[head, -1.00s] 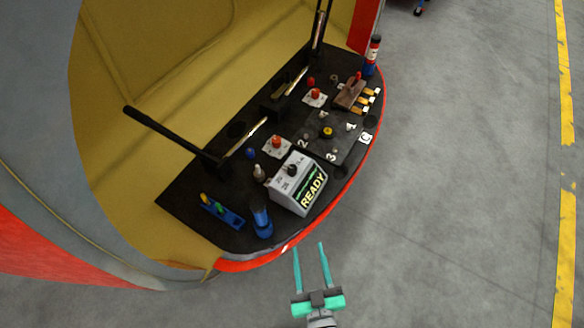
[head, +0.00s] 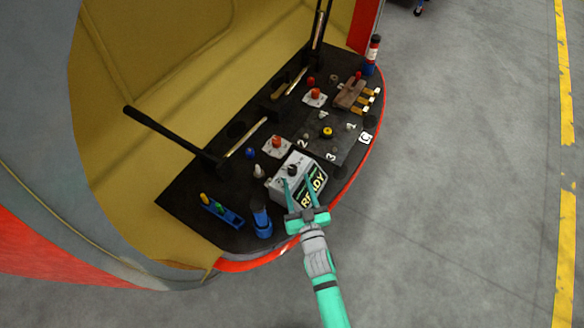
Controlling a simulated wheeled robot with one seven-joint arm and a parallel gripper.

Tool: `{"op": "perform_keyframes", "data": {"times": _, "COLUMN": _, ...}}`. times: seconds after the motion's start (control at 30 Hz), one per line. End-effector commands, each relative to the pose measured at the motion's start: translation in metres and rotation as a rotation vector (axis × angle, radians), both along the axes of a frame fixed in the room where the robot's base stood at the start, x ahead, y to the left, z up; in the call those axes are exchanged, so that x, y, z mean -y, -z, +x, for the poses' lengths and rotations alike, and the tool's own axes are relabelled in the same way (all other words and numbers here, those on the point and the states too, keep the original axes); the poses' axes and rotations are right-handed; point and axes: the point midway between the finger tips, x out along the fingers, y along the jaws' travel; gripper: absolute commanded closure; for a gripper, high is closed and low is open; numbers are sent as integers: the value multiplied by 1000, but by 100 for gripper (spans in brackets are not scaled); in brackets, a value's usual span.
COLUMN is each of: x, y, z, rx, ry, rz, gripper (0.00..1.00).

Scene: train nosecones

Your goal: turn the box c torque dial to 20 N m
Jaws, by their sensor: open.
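The box (head: 284,194) is a pale grey case with a green-on-black READY label (head: 313,186) on its front. It stands on the dark shelf inside the nosecone. A small black dial (head: 292,169) sits on its top face; its pointer and the scale marks are too small to read here. My gripper (head: 299,180) is open, with its two teal fingers reaching over the box. The fingertips are close to the dial, one on each side of it in the picture. I cannot tell whether they touch it or hover above. The fingers partly cover the top and label.
A blue bottle-like item (head: 261,219) and a blue rack (head: 221,211) stand left of the box. A white plate with an orange knob (head: 277,145) lies behind it. A dark numbered board (head: 335,140) is to the right. A black bar (head: 170,134) projects at left.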

Motion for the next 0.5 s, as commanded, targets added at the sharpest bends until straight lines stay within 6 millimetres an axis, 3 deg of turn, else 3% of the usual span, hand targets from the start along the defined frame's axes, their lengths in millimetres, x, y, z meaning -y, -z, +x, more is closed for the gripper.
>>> {"op": "perform_keyframes", "data": {"times": 0.2, "x": -10, "y": 0, "z": 31, "rx": 0, "ry": -2, "rz": 1, "gripper": 55}}
{"op": "perform_keyframes", "data": {"times": 0.5, "x": -16, "y": 0, "z": 57, "rx": -1, "ry": -1, "rz": -1, "gripper": 55}}
